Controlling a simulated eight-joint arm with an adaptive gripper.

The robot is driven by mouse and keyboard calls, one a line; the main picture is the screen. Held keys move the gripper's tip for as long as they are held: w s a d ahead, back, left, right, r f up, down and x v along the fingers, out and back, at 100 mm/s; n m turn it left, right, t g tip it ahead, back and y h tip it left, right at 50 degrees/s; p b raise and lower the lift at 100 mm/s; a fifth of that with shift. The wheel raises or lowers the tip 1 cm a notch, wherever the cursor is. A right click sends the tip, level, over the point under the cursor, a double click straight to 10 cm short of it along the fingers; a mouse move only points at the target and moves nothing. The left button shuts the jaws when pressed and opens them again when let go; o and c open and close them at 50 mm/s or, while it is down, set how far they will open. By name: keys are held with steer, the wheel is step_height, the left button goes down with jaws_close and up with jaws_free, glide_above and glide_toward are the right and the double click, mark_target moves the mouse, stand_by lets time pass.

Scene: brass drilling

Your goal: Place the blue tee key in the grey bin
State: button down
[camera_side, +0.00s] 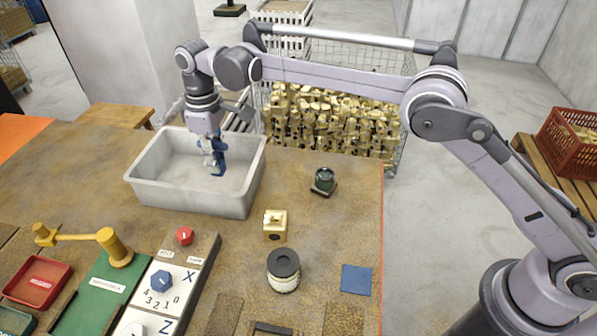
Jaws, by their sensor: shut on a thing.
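The grey bin (193,198) stands at the far left-middle of the brown worktable, with its open top facing up. My gripper (216,160) points down over the inside of the bin. It is shut on the blue tee key (219,154), which hangs upright within the bin's outline. I cannot tell whether the key's lower end touches the bin floor. My fingers partly hide the key.
A brass block (275,226), a round black-topped part (284,272), a small dark fixture (324,181) and a blue square (356,279) are on the table. A yellow handle (88,237) and a dial panel (163,290) stand at front left. A wire cage of brass parts (335,125) is behind.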

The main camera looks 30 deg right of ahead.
steer(key=shift+f, duration=2)
steer(key=shift+f, duration=0.15)
steer(key=c, duration=1.1)
jaws_free()
